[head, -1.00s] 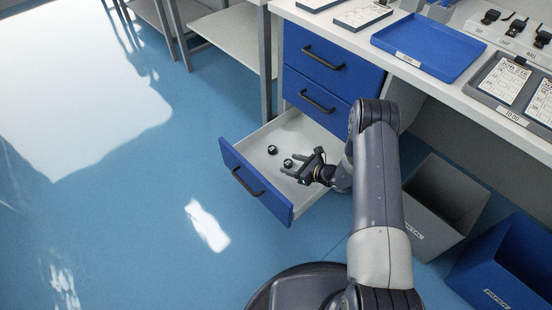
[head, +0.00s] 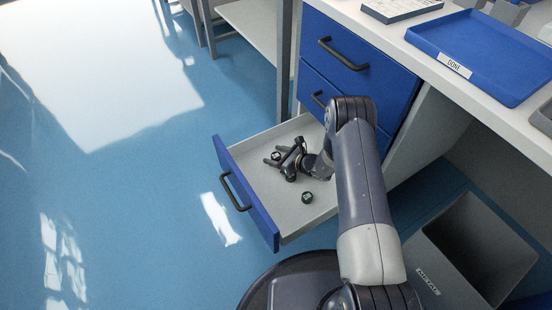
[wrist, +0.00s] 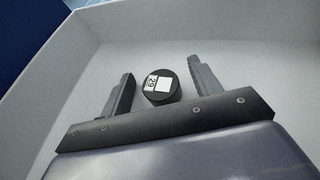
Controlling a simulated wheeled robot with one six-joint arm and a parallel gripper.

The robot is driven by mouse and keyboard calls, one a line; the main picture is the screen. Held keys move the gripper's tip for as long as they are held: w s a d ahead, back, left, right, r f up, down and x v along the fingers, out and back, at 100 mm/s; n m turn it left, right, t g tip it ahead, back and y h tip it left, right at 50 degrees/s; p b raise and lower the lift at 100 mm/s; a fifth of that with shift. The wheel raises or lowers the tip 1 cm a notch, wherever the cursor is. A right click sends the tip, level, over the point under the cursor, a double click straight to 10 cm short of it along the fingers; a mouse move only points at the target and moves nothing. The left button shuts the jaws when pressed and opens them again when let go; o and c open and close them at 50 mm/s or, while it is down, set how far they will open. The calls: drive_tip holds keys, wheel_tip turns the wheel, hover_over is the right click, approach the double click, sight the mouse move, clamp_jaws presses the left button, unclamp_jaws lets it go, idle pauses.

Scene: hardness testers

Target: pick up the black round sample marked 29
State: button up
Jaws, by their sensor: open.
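The black round sample marked 29 (wrist: 162,92) lies on the drawer floor in the wrist view, its white label with the number facing up. My gripper (wrist: 160,68) is open, with one finger on each side of the sample and a visible gap to each. In the head view my gripper (head: 275,155) reaches down into the open drawer, and a small dark sample (head: 277,155) shows between its fingers; its number is too small to read there. A second dark round sample (head: 307,197) lies in the drawer nearer my base, clear of the gripper.
The open drawer (head: 257,208) has a blue front and pale walls close around my gripper. Closed blue drawers (head: 345,55) stand above it. A blue tray marked DONE (head: 490,50) is on the counter. A grey bin marked METAL (head: 470,255) stands on the floor at right.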

drive_tip(key=shift+c, duration=0.2)
drive_tip(key=c, duration=1)
